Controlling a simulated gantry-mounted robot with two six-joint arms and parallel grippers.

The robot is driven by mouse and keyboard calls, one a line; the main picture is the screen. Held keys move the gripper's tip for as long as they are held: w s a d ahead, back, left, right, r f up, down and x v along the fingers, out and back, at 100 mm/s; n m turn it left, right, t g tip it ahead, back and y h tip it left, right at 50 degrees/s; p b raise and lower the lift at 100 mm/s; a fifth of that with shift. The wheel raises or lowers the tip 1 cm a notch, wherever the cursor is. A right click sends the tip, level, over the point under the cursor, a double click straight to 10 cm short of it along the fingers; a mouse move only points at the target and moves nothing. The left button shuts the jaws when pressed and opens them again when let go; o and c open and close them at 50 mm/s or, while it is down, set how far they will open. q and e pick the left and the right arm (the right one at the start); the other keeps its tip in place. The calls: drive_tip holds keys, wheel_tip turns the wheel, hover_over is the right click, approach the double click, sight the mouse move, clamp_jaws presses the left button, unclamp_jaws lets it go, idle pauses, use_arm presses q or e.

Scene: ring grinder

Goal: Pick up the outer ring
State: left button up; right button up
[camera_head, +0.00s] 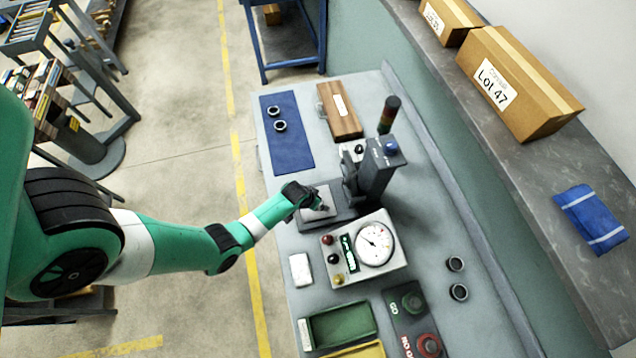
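Two small dark-rimmed rings, an upper ring (275,110) and a lower ring (281,126), lie close together on the blue mat (294,155). Two more dark rings, one (455,264) above the other (459,291), lie on the bench right of the gauge box. I cannot tell which of these is the outer ring. My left gripper (321,207) is over the light plate at the foot of the dark grinder stand (377,172), apart from all these rings. Its fingers are too small to tell open from shut or whether anything is between them. My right gripper is out of view.
The gauge box (365,250) stands just below my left gripper. A wooden box (340,110) lies beside the mat, and a signal lamp (388,115) rises behind the stand. Green (342,324) and yellow trays sit at the front. A white block (300,270) lies near the bench edge.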

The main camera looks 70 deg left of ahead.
use_arm(q)
drive_tip(key=shift+r, duration=0.1)
clamp_jaws()
idle(0.3)
